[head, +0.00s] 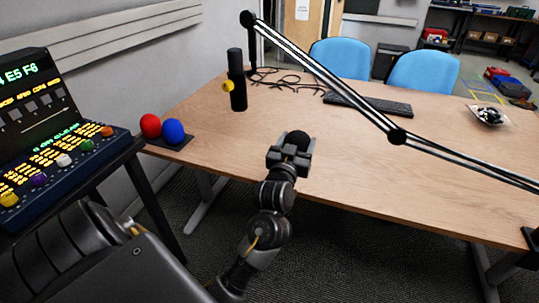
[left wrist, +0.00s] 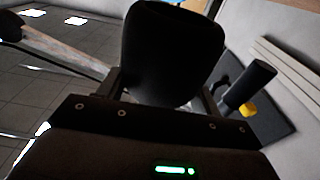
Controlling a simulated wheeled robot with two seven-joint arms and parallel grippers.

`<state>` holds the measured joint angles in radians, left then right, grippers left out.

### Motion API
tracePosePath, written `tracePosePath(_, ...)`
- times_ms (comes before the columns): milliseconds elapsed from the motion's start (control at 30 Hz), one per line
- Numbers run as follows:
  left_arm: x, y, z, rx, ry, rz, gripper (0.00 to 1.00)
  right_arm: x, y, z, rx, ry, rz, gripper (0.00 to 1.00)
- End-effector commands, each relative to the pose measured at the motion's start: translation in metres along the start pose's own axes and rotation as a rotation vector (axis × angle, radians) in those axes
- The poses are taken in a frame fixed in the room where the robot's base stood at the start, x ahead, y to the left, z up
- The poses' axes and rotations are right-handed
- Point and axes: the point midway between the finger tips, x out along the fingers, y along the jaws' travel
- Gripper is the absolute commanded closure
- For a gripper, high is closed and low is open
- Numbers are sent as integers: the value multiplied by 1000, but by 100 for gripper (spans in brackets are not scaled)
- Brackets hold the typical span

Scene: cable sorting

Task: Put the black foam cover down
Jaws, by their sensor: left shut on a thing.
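The black foam cover (head: 298,138) is a dark rounded piece held up at the near edge of the table. My left gripper (head: 291,151) is shut on it. In the left wrist view the foam cover (left wrist: 172,50) fills the space between the two fingers and looks like a thick, rounded cup shape. Its lower end is hidden by the gripper body. The table (head: 350,150) has bare wood beyond and to the right of the gripper. My right gripper is not in view.
A red ball (head: 150,126) and a blue ball (head: 173,131) sit on a dark pad at left. A keyboard (head: 370,105) and loose cables (head: 285,80) lie at the back.

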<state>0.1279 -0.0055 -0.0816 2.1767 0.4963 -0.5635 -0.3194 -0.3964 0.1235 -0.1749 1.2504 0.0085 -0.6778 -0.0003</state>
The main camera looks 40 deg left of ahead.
Motion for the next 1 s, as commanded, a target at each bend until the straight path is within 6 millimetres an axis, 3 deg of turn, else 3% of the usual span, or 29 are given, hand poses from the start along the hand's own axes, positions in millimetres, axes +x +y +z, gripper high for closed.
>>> tracePosePath(100,19,-28,17,10,0,-6,57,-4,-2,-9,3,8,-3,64)
tracePosePath(300,33,-48,54,6,-3,-3,57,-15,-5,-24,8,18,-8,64)
tracePosePath(667,40,-58,70,3,-1,-3,57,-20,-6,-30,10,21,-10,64)
tracePosePath(900,40,-63,102,4,-4,-2,57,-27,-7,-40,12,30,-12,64)
tracePosePath(1000,40,-62,107,3,-1,-1,57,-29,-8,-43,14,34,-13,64)
